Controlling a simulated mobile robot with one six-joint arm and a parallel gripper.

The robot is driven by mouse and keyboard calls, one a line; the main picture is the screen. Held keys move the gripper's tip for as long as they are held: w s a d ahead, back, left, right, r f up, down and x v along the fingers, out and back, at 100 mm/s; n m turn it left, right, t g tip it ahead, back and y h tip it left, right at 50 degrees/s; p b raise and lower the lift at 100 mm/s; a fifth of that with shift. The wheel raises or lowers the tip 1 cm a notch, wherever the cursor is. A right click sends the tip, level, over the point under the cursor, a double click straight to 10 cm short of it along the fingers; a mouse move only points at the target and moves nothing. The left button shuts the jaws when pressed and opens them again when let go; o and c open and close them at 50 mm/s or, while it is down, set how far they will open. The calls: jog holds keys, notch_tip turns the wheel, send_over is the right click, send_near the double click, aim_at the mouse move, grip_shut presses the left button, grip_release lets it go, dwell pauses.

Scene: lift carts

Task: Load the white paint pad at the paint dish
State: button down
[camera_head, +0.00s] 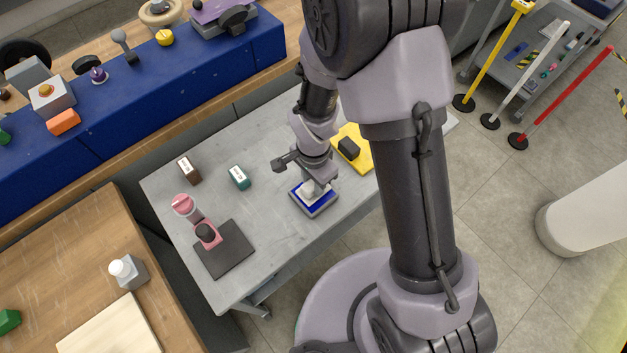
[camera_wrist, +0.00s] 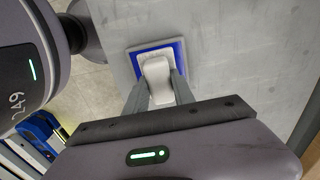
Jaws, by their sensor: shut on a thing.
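The white paint pad (camera_wrist: 157,72) is between the two fingers of my gripper (camera_wrist: 158,92), which is shut on it. In the head view my gripper (camera_head: 318,184) points down over the paint dish (camera_head: 318,208), a square dish with a blue inside and a grey rim. The pad (camera_head: 309,190) is at the dish, over its blue area; I cannot tell whether its underside touches the paint. In the wrist view the blue of the dish (camera_wrist: 179,48) shows around the pad.
The grey table (camera_head: 270,235) also holds a yellow board with a black block (camera_head: 349,148), a teal block (camera_head: 239,177), a brown block (camera_head: 189,170) and a dark mat (camera_head: 226,250) with a pink device (camera_head: 207,234). Bare tabletop lies left of the dish.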

aim_at(309, 204)
jog(key=shift+f+b, duration=0.55)
jog(key=shift+b, duration=0.15)
dwell(1.4)
notch_tip(309, 204, up, 7)
jog(key=p, duration=0.5)
jog(key=shift+r, duration=0.15)
jog(key=s, duration=0.1)
jog(key=g+b, duration=0.1)
jog(key=s+g+b, duration=0.1)
jog(key=shift+s+a+f+y, duration=0.2)
jog(key=shift+s+f+y, duration=0.1)
jog(key=shift+s+y, duration=0.1)
jog(key=shift+s+a+g+y, duration=0.3)
notch_tip(309, 204, down, 4)
jog(key=b, duration=0.4)
jog(key=shift+f, duration=0.25)
jog(key=shift+f+b, duration=0.4)
jog(key=shift+f, duration=0.1)
